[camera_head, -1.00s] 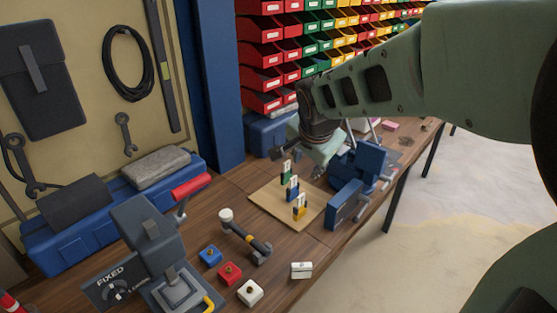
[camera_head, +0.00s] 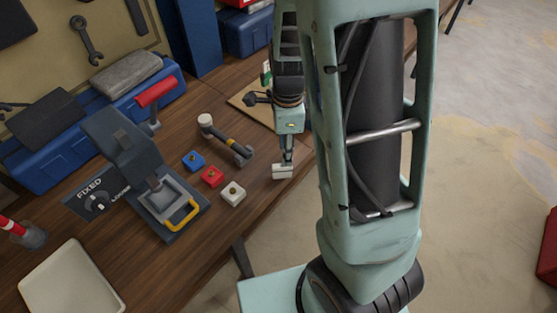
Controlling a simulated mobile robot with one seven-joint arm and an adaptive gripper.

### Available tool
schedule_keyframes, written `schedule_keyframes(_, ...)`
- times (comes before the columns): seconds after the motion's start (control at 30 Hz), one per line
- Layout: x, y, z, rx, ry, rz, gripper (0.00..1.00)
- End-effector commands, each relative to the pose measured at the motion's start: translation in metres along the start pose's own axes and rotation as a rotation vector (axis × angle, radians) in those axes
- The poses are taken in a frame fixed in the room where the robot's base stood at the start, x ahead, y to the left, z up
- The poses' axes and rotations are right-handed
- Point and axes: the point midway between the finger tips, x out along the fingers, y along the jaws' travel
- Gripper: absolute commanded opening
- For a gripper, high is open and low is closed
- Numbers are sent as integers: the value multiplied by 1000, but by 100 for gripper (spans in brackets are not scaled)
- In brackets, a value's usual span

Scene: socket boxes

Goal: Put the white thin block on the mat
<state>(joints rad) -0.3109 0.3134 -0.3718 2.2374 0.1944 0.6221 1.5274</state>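The white thin block (camera_head: 282,172) lies on the wooden table near its front edge, right of a thicker white block with a hole or stud on top (camera_head: 233,193). My gripper (camera_head: 286,163) points down directly over the thin block, its fingertips at the block's top. Whether the fingers are open or closed on it is too small to tell. A tan square mat (camera_head: 260,113) lies farther back on the table, partly hidden behind my arm. A green and white piece (camera_head: 266,71) stands on it; the others there are hidden.
A grey press-like fixture (camera_head: 143,170) and a white tray (camera_head: 72,281) are farther left. A blue toolbox (camera_head: 60,160) stands behind.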

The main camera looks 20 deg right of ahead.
Motion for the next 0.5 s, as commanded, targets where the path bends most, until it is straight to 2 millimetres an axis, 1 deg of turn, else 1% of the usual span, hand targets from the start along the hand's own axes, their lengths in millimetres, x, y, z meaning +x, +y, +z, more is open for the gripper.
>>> schedule_keyframes(0.03,10,1,0,2,1,4,33)
schedule_keyframes(0.1,19,0,0,0,1,2,33)
schedule_keyframes(0.33,33,0,2,-1,1,2,33)
schedule_keyframes(0.5,56,0,8,-2,1,3,33)
